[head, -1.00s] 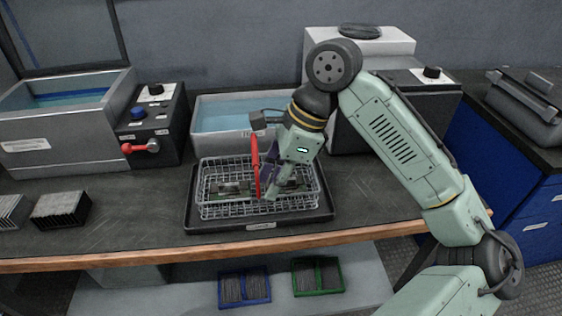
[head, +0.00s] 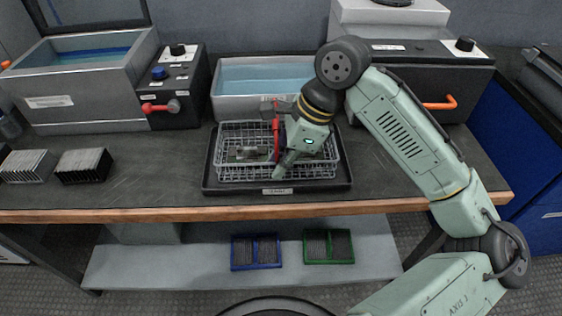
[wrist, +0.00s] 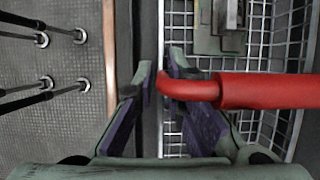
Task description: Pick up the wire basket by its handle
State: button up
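The wire basket (head: 232,173) stands in a black tray on the bench in the head view, with grey parts inside. Its red handle (head: 276,138) stands up from it; in the wrist view the handle (wrist: 265,91) comes in from the right and its bent end lies by the fingertips. My gripper (head: 285,165) is over the basket, just right of the handle. In the wrist view its purple-padded fingers (wrist: 160,72) are apart with a gap between them. The handle crosses in front of the right finger; I see no grip on it.
The black tray (head: 340,186) surrounds the basket near the bench's front edge (head: 150,215). A water-filled bath (head: 262,78) is behind it. A control box with a red lever (head: 160,107) stands left. Finned blocks (head: 84,165) lie far left. Blue (head: 256,252) and green bins are on the lower shelf.

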aim_at(276, 137)
grip_shut()
dwell(0.7)
notch_tip(276, 137, up, 10)
jog(key=p, duration=1.1)
